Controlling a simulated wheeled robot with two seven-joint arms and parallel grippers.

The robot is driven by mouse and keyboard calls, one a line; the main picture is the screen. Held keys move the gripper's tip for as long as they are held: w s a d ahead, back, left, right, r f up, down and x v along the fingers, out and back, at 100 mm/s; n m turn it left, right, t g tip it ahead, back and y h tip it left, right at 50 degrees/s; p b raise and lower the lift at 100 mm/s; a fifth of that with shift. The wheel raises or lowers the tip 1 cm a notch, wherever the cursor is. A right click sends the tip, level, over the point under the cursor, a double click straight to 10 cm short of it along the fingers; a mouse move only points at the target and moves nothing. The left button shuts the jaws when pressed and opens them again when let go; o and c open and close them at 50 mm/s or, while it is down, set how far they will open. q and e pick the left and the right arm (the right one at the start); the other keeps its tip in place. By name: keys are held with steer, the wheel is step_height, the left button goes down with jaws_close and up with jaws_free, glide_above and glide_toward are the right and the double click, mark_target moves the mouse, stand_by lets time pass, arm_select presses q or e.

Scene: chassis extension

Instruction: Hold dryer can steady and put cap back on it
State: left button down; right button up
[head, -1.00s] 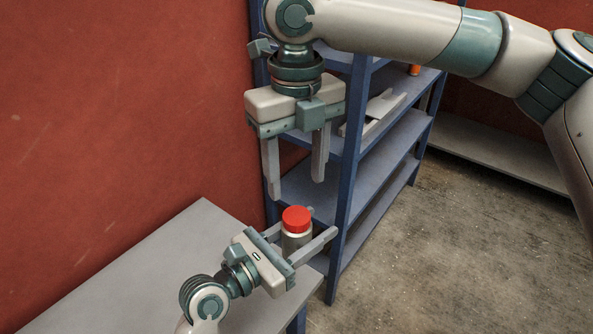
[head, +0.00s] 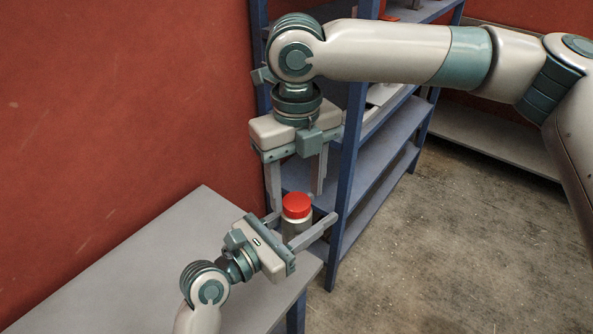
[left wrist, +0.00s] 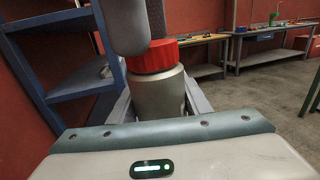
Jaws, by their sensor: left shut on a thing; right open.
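The dryer can (head: 297,226) is a grey metallic cylinder, upright near the far end of the grey table. It also shows in the left wrist view (left wrist: 158,95). My left gripper (head: 306,217) is shut on the can, one finger on each side. The red cap (head: 296,205) sits on the can's top; it also shows in the left wrist view (left wrist: 153,56). I cannot tell whether it is tight. My right gripper (head: 296,198) is open and points down from above, its fingers on either side of the cap. A blurred finger hides part of the cap in the left wrist view.
The grey table (head: 150,255) is bare at the left, against the red wall (head: 120,110). A blue shelf unit (head: 350,140) stands just behind the can. Workbenches (left wrist: 262,34) stand farther off. Open concrete floor lies to the right.

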steer(key=shift+f, duration=0.8)
